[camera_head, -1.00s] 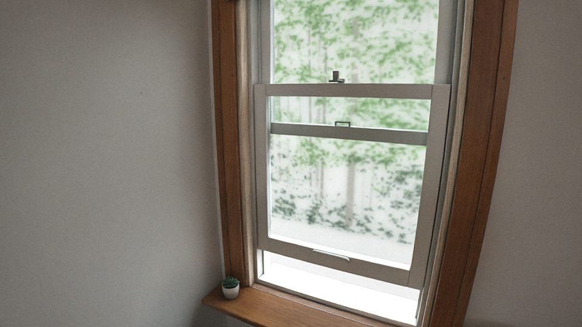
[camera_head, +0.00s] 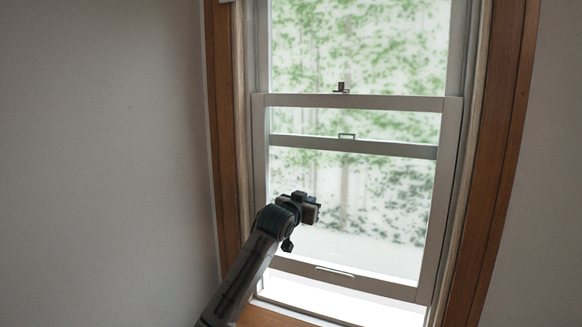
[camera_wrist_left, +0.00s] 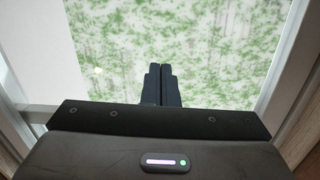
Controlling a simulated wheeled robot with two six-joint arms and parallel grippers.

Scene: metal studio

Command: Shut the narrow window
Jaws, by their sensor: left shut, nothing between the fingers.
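The narrow window (camera_head: 454,190) is a sash window in a brown wooden frame. Its lower sash is raised, with a bright open gap (camera_head: 340,298) between its bottom rail (camera_head: 385,287) and the sill. A small handle (camera_head: 335,270) sits on the bottom rail, and a dark latch (camera_head: 342,88) sits on the sash's top rail. My left gripper (camera_head: 316,207) is in front of the lower pane, above the bottom rail. In the left wrist view its fingers (camera_wrist_left: 165,72) are together and empty, with glass and greenery beyond. Whether they touch the window cannot be told. My right gripper is not in view.
The wooden sill (camera_head: 262,317) runs below the window, partly hidden by my left arm. The wooden side casing (camera_head: 503,170) borders the window on the right. Plain grey walls (camera_head: 105,150) stand on both sides.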

